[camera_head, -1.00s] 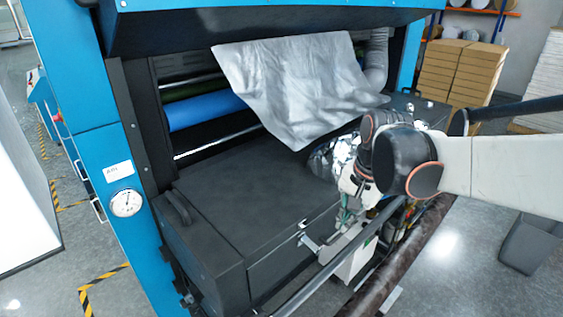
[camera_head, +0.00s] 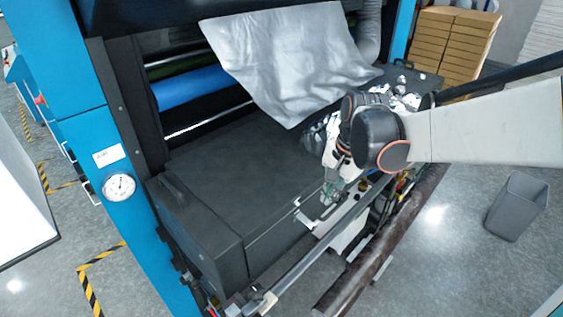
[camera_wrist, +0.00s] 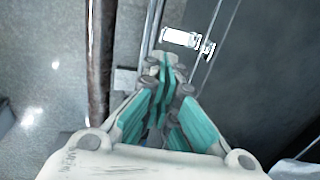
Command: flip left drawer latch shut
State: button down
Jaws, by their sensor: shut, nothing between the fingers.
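The drawer (camera_head: 275,243) is a dark front panel at the front of the black machine housing. A small silver latch (camera_head: 304,219) sits at its top edge and sticks out from the front. In the wrist view the latch (camera_wrist: 182,38) lies just beyond my fingertips, slightly to the right, with a small bracket beside it. My gripper (camera_head: 329,197) is just right of the latch in the head view. Its teal-padded fingers (camera_wrist: 166,66) are together and empty. Whether a fingertip touches the latch I cannot tell.
A long rail (camera_head: 320,252) and a dark brown roll (camera_head: 380,245) run along the front, close to my gripper. A silver sheet (camera_head: 290,60) hangs above the housing. A grey bin (camera_head: 517,207) stands on the floor at right.

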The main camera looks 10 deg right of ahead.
send_near(307, 219)
jog(key=f, duration=0.1)
jog(key=s+d+f, duration=0.1)
jog(key=f, duration=0.1)
jog(key=d+f, duration=0.1)
jog(key=f, duration=0.1)
jog(key=shift+s+d, duration=0.1)
jog(key=shift+s, duration=0.2)
jog(key=shift+f, duration=0.1)
jog(key=shift+s+d+f+t+b, duration=0.15)
jog(key=shift+t+b, duration=0.15)
jog(key=shift+b, duration=0.25)
jog(key=shift+s+f+t+y+b, duration=0.1)
jog(key=shift+f+t+y+b, duration=0.25)
jog(key=shift+b, duration=0.25)
notch_tip(307, 219, down, 9)
jog(key=t+y+b, duration=0.3)
jog(key=t+b, duration=0.1)
jog(key=b, duration=0.7)
jog(key=t+y+b, duration=0.4)
jog(key=t+b, duration=0.1)
jog(key=b, duration=0.7)
jog(key=shift+t, duration=0.25)
jog(key=shift+w+a+f+b, duration=0.3)
jog(key=shift+w+a+b, duration=0.15)
jog(key=shift+b, duration=0.55)
jog(key=shift+w+a+f+b, duration=0.1)
jog(key=shift+w+f+b, duration=0.1)
jog(key=shift+w+b, duration=0.2)
